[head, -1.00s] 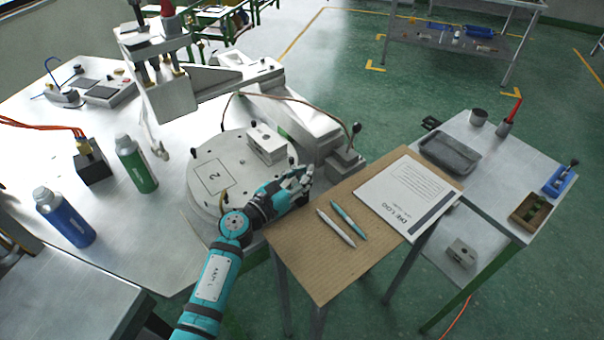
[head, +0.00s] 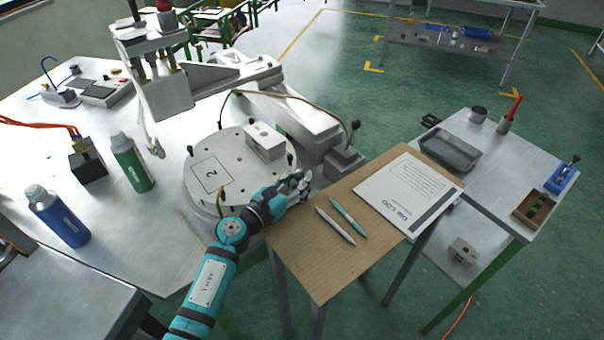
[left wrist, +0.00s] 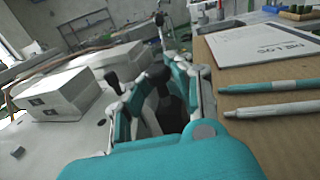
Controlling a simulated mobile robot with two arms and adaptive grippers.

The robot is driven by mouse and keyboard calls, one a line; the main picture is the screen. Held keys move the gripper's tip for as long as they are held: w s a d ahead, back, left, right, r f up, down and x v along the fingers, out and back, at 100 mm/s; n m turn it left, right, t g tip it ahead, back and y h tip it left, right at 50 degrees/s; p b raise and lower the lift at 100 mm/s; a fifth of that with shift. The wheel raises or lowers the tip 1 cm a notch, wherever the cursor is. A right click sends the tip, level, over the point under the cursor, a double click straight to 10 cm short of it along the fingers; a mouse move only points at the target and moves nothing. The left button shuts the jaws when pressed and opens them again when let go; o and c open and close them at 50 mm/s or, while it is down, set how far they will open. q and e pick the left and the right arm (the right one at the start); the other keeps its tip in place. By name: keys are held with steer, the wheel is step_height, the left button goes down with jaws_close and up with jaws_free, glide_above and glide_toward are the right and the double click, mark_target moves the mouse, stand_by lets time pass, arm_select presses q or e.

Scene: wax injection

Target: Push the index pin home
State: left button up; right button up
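The round white turntable (head: 206,188) marked "2" stands on the machine table, with a pale block (head: 264,141) on top. A small black-topped pin (head: 291,158) shows at its right edge. I cannot be sure that it is the index pin. My left gripper (head: 304,182) is just below this edge, between the turntable and the wooden board. In the left wrist view a dark knob (left wrist: 112,80) stands left of the fingers. The fingers (left wrist: 165,82) are close around a dark area. Whether they touch anything is unclear. My right gripper is not in view.
The wooden board (head: 312,270) carries a paper booklet (head: 400,190) and two pens (head: 348,218), close right of my gripper. The machine's arm and a black ball lever (head: 356,125) stand behind. Green (head: 133,162) and blue (head: 58,216) bottles stand at left.

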arm_select(q)
steer(key=o, duration=0.4)
steer(key=shift+s+a+r, duration=0.2)
steer(key=shift+a+r, duration=0.1)
steer(key=shift+o, duration=0.4)
steer(key=shift+w+d, duration=0.25)
steer(key=shift+d, duration=0.05)
steer(key=v, duration=1.2)
steer(key=shift+s+f, duration=0.1)
steer(key=shift+f, duration=0.05)
